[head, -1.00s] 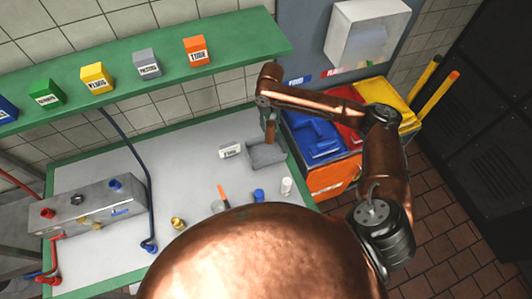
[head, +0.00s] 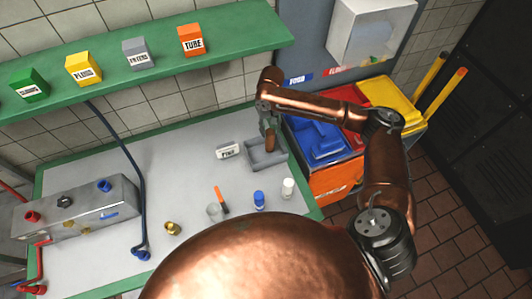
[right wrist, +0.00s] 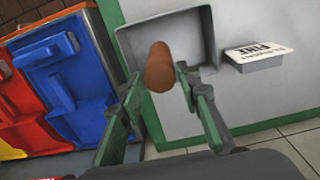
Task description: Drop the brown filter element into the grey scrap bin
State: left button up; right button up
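The brown filter element (head: 270,141) is a short rounded cylinder. It hangs below my right gripper (head: 268,126), over the grey scrap bin (head: 283,158), an open shallow tray at the right end of the bench. In the right wrist view the element (right wrist: 160,68) sits between the two green fingertips of my right gripper (right wrist: 158,75), which look closed on its sides. The grey bin (right wrist: 208,35) opens behind it. Part of the bin floor is hidden by the element. My left gripper is not in view.
A white label block (head: 228,151) stands left of the bin. A blue-capped vial (head: 259,200), a white vial (head: 288,188) and an orange-handled tool (head: 221,198) are in front. Coloured waste bins (head: 322,140) stand right of the bench. A green shelf (head: 120,75) runs above.

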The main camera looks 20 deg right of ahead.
jog(key=o, duration=0.4)
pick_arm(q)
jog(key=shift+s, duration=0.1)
pick_arm(e)
notch_tip(320, 180, up, 12)
dwell(0.5)
dwell(0.3)
